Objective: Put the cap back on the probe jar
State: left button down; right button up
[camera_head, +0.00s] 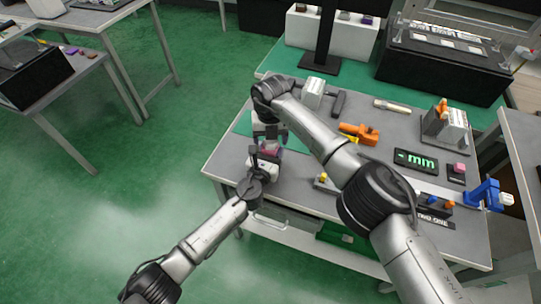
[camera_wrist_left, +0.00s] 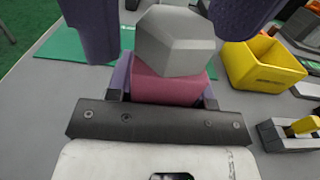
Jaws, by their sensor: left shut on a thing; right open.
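A maroon jar body (camera_wrist_left: 168,86) is held between the dark fingers of my left gripper (camera_head: 266,157) near the table's left edge. A grey faceted cap (camera_wrist_left: 174,42) is at the top of the jar in the left wrist view. I cannot tell whether it is fully seated. My right gripper (camera_head: 268,131) comes from above and is open. Its two fingers stand apart on either side of the cap in the left wrist view (camera_wrist_left: 170,25). In the head view the jar shows only as a small pink patch (camera_head: 270,147), and the cap is hard to make out.
A green mat (camera_wrist_left: 75,45) lies beyond the jar. A yellow bin (camera_wrist_left: 265,65) stands close to its right. An orange clamp (camera_head: 359,133), a display (camera_head: 416,160) and a blue fixture (camera_head: 483,194) are further right on the grey table. Open floor lies left.

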jog(key=shift+r, duration=1.9)
jog(key=shift+r, duration=0.1)
jog(key=r, duration=0.2)
jog(key=shift+w+a+r, duration=0.15)
jog(key=shift+w+r, duration=0.15)
jog(key=shift+r, duration=0.1)
jog(key=n, duration=0.3)
jog(key=shift+s+r, duration=0.1)
jog(key=shift+r, duration=0.15)
jog(key=n, duration=0.5)
jog(key=shift+s, duration=0.2)
jog(key=shift+f, duration=0.1)
jog(key=shift+f, duration=3.95)
